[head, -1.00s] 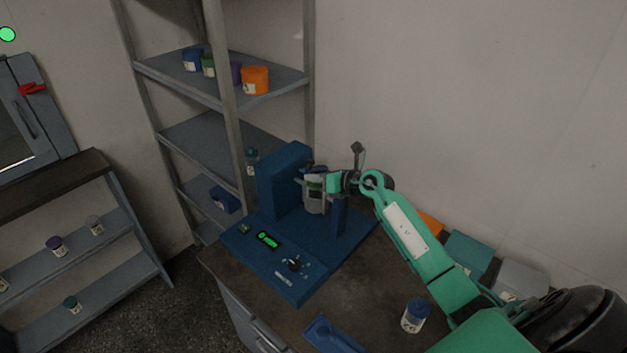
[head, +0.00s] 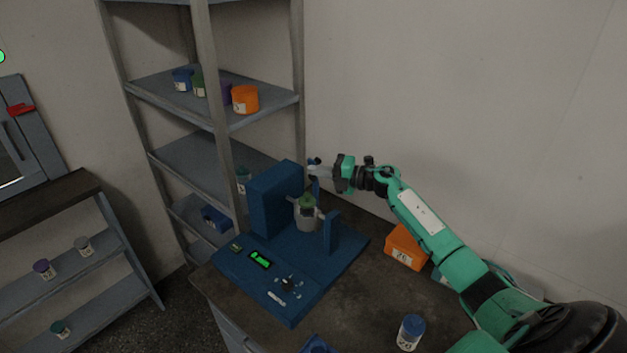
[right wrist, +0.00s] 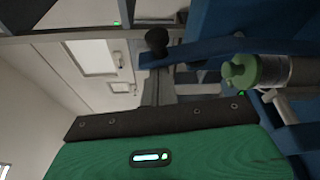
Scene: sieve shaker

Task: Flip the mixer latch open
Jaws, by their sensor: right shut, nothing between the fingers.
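The blue mixer (head: 275,208) stands on the bench with a tall block and a shorter post. A green-lidded jar (head: 306,199) sits in its grey holder between them; the jar also shows in the right wrist view (right wrist: 258,71). The latch, a blue bar with a dark knob (head: 313,161), stands raised behind the jar. In the right wrist view the latch's knob (right wrist: 157,40) is just beyond my fingertips. My right gripper (head: 320,172) is shut and empty beside the latch; I cannot tell whether they touch. My left gripper is out of view.
A blue-lidded jar (head: 410,332) and an orange bin (head: 405,247) are on the bench to the right. A blue tray (head: 318,345) lies at the front. A metal shelf (head: 172,97) with several containers stands behind the mixer.

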